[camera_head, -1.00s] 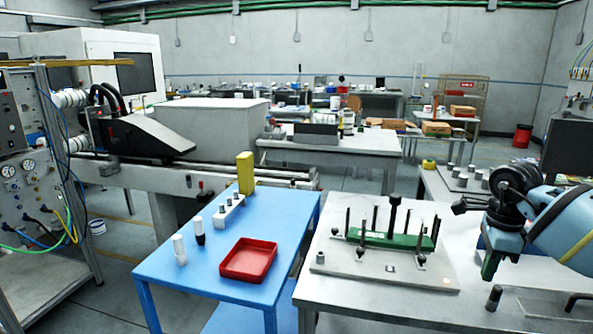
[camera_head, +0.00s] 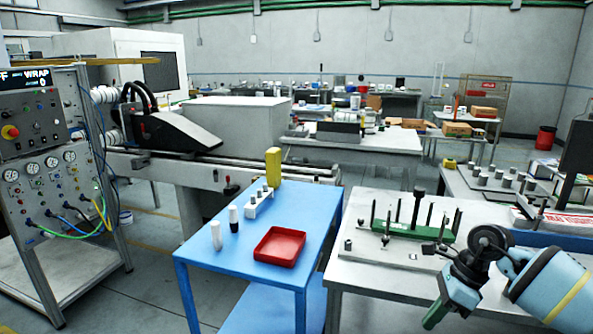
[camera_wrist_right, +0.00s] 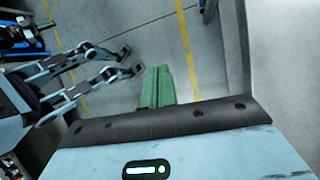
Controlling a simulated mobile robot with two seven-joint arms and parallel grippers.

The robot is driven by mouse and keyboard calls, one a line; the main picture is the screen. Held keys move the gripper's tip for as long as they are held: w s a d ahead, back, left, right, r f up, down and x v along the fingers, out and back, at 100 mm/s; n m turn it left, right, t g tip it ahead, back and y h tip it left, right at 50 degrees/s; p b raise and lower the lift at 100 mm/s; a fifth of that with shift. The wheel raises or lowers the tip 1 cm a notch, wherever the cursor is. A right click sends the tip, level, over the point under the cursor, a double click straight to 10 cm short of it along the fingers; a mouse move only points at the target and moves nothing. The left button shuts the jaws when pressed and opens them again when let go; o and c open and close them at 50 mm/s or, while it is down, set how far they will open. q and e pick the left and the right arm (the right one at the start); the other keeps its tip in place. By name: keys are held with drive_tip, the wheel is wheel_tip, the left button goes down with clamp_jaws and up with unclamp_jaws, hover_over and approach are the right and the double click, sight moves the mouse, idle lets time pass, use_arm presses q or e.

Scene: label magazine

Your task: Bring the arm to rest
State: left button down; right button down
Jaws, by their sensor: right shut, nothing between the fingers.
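My right arm enters the head view from the lower right. Its gripper (camera_head: 434,314) points down and to the left, with green fingers, in front of the grey table's near edge. In the right wrist view its green fingers (camera_wrist_right: 157,88) lie together, with nothing between them, over bare grey floor. My left gripper does not show in the head view. Bluish links with dark pads show at the left of the right wrist view, and I take them for parts of my own body.
The grey table (camera_head: 375,271) carries a green fixture (camera_head: 415,230) with upright dark pins. Left of it, a blue table (camera_head: 213,258) holds a red tray (camera_head: 279,246), a yellow block (camera_head: 273,168) and small bottles. A control panel rack (camera_head: 50,165) stands far left. Floor between rack and blue table is clear.

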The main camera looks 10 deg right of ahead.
drive_tip(key=s+a+f+m+t+y+p, duration=0.1)
drive_tip(key=s+a+f+m+t+y, duration=0.15)
drive_tip(key=a+m+y, duration=0.4)
drive_tip(key=s+a+f+m+t+y, duration=0.1)
drive_tip(key=s+a+m+t, duration=0.25)
drive_tip(key=a, duration=0.55)
drive_tip(key=s+a+f+m+t+y+p, duration=0.1)
drive_tip(key=s+a+m+t+y, duration=0.2)
drive_tip(key=a+m, duration=0.4)
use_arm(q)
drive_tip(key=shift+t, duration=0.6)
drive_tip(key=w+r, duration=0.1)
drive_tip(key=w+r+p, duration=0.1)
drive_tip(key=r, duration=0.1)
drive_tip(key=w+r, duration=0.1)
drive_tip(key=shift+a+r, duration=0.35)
use_arm(e)
drive_tip(key=s+d+f+m+h, duration=0.2)
drive_tip(key=s+f+m+h, duration=0.5)
drive_tip(key=s+f+m, duration=0.3)
drive_tip(key=s+d+f+m+h, duration=0.3)
drive_tip(key=s+f+m+h, duration=0.3)
drive_tip(key=m, duration=1.2)
drive_tip(key=s+f, duration=0.4)
drive_tip(key=s, duration=0.3)
drive_tip(key=shift+d+g+h, duration=0.2)
drive_tip(key=shift+g+h, duration=0.1)
drive_tip(key=shift+h, duration=0.05)
